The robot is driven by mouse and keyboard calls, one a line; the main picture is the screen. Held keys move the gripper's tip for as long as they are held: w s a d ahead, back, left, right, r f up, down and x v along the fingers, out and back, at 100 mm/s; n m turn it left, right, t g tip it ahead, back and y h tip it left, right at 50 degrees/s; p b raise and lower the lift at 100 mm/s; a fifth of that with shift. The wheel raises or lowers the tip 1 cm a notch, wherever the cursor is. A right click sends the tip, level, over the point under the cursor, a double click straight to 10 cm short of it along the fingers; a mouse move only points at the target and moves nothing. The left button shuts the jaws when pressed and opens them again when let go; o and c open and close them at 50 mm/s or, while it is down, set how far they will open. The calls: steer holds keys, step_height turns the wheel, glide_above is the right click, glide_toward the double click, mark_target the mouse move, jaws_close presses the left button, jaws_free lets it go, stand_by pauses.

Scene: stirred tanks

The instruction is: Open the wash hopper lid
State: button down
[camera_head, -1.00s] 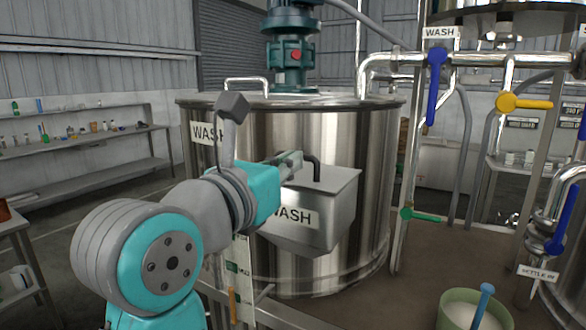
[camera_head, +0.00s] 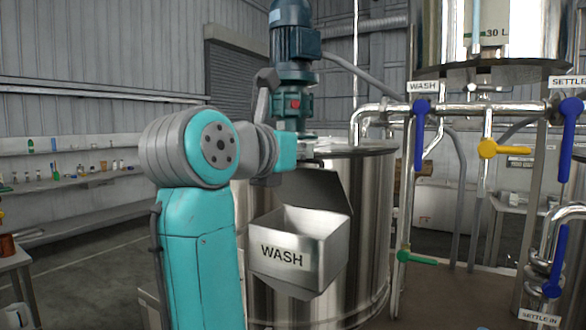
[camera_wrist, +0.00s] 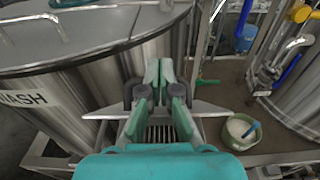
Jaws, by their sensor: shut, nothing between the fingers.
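The wash hopper (camera_head: 290,240) is a steel box with a WASH label on the front of the wash tank (camera_head: 365,200). Its lid (camera_head: 318,190) stands raised at the back of the box, tilted up against the tank side, and the hopper mouth is open. My gripper (camera_head: 310,147) is above the lid near the tank rim, partly hidden by my arm. In the wrist view my gripper (camera_wrist: 160,68) is shut and empty, with the tank (camera_wrist: 70,85) close behind it. I cannot tell whether it touches the lid.
A motor (camera_head: 293,60) stands on top of the tank, close to my arm. Pipes with a blue valve handle (camera_head: 420,135) and a yellow one (camera_head: 488,149) are at the right. A green bowl (camera_wrist: 240,132) sits on the brown surface in the wrist view.

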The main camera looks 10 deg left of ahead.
mark_target(309, 192)
steer(key=w, duration=0.1)
steer(key=w+d+r, duration=0.1)
steer(key=w, duration=0.1)
steer(key=shift+r, duration=0.1)
stand_by(1.3)
